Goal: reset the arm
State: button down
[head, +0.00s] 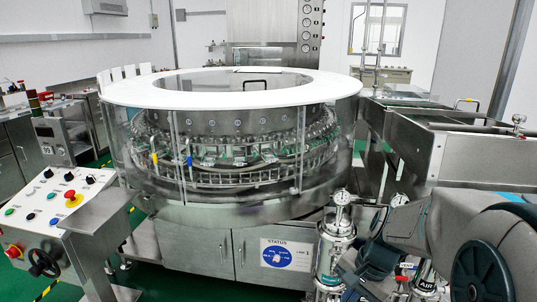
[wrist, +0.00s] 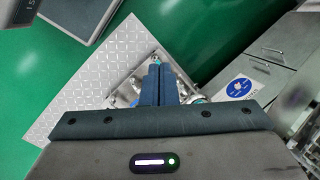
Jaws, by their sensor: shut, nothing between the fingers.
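My gripper (wrist: 159,72) is in the wrist view, its two dark blue fingers pressed together with nothing between them. It points down over metal fittings (wrist: 130,90) and a diamond-plate step (wrist: 85,108) on the floor; whether the fingers touch the fittings I cannot tell. In the head view my grey and blue arm fills the lower right, bent low in front of the machine's right side. My fingertips are not clear there. The rotary washer (head: 225,97), with a white ring top and clear guard, stands in the middle.
A control panel (head: 55,205) with buttons and a handwheel stands at the left. Pipes and a gauge (head: 341,197) rise close beside my arm. A steel trough (head: 470,150) is at the right. Cabinet doors (head: 200,250) are below the washer. Green floor (wrist: 195,40) shows around the step.

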jog(key=s+a+r+n+t+h+p, duration=0.2)
jog(key=s+r+n+p, duration=0.4)
jog(key=s+r+n, duration=0.3)
notch_tip(320, 180, up, 3)
jog(key=shift+s+f+h, duration=0.1)
jog(key=shift+s+h, duration=0.1)
jog(key=shift+h, duration=0.3)
jog(key=shift+a, duration=0.15)
